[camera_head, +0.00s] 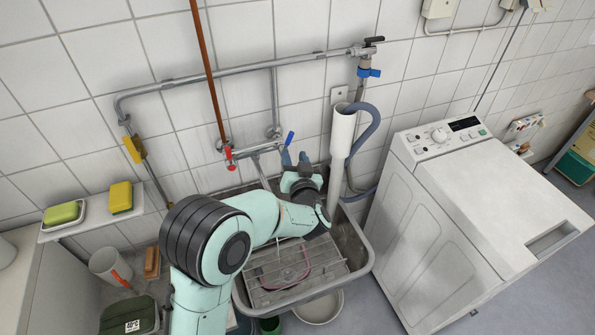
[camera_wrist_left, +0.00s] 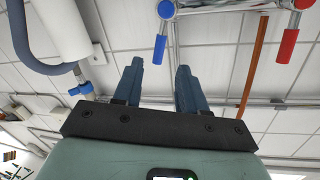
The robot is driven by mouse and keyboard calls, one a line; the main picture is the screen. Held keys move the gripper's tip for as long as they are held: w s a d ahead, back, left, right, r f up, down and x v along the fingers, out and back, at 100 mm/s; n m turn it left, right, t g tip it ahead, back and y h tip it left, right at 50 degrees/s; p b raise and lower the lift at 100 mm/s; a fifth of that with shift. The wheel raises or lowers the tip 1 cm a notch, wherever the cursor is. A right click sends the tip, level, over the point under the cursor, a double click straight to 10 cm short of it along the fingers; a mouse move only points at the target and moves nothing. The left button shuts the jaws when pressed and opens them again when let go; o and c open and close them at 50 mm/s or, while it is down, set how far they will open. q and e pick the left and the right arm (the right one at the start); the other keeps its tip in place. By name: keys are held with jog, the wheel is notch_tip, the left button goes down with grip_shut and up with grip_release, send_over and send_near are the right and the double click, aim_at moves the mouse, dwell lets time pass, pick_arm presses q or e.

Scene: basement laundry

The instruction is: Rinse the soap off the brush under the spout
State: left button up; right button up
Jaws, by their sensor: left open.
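My left gripper (camera_head: 294,158) is over the back of the grey sink (camera_head: 361,248), empty, fingers toward the wall. The left wrist view shows its two fingers (camera_wrist_left: 160,68) apart with nothing between them. Just beyond is the tap's blue lever (camera_head: 290,138), which also shows in the wrist view (camera_wrist_left: 161,47). The red lever (camera_head: 229,153) is to the left. The metal spout (camera_head: 261,171) comes down left of the gripper, its lower end hidden by my arm. A brown brush-like block (camera_head: 152,262) stands on the left counter; I cannot tell whether it is the task's brush. Soap is not discernible on it.
A white standpipe (camera_head: 343,132) with a grey hose rises right of my gripper. A washing machine (camera_head: 450,215) stands to the right. A wire rack (camera_head: 330,262) lies across the sink. A shelf (camera_head: 90,218) holds green soap (camera_head: 61,213) and a yellow sponge (camera_head: 121,197).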

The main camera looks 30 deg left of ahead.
pick_arm(q)
jog(key=shift+v, duration=2.2)
